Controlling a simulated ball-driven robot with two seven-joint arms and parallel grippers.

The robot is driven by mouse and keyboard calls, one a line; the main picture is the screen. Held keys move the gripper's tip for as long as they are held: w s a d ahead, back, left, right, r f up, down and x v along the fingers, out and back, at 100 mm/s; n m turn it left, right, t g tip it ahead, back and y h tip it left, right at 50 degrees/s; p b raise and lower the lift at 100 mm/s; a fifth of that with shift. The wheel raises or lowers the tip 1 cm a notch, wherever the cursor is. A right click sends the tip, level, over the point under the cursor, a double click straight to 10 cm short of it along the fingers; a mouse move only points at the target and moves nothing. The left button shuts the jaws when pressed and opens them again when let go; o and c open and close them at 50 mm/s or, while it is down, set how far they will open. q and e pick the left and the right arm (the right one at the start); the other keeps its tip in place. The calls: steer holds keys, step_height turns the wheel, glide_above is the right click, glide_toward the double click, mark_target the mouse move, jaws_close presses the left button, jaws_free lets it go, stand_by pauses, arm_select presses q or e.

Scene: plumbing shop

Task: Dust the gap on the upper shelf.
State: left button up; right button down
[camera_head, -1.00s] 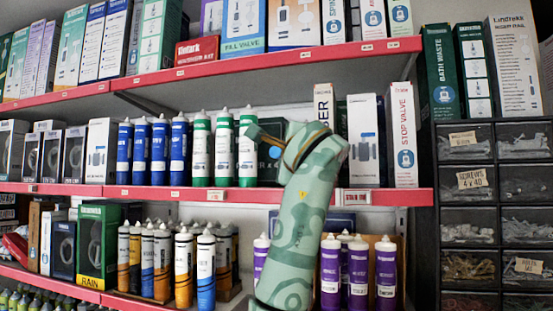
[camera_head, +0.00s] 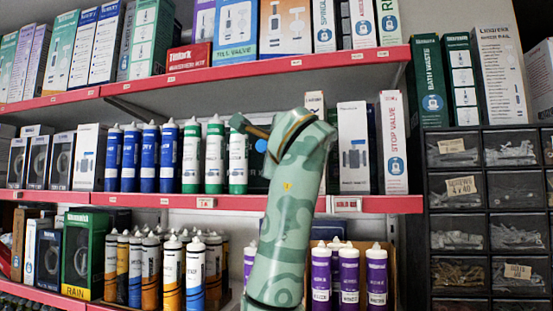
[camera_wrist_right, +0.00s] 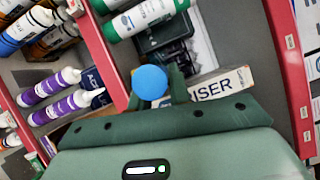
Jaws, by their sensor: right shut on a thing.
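The upper shelf (camera_head: 250,72) has a red front edge and bears a close row of boxes. On the shelf below it, a gap lies between green-and-white cartridges (camera_head: 215,155) and boxes at the right, with a dark box (camera_head: 257,150) at its back. In the right wrist view, my right gripper (camera_wrist_right: 160,90) is shut on a round blue thing (camera_wrist_right: 150,82), probably a handle end. The rest of it is hidden. A RISER box (camera_wrist_right: 225,84) lies just past the fingers. My left gripper is out of view.
White valve boxes (camera_head: 394,143) stand right of the gap. Blue cartridges (camera_head: 148,158) stand further left. Purple cartridges (camera_head: 348,275) stand on the shelf below. Drawer bins (camera_head: 458,190) close off the right side.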

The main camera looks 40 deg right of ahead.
mark_target(259, 144)
steer(key=shift+s+a+r+b, duration=0.1)
steer(key=shift+s+a+b, duration=0.6)
steer(key=shift+s+a, duration=0.8)
steer(key=shift+s+a+b, duration=0.7)
steer(key=shift+s+a, duration=0.6)
steer(key=shift+a, duration=0.4)
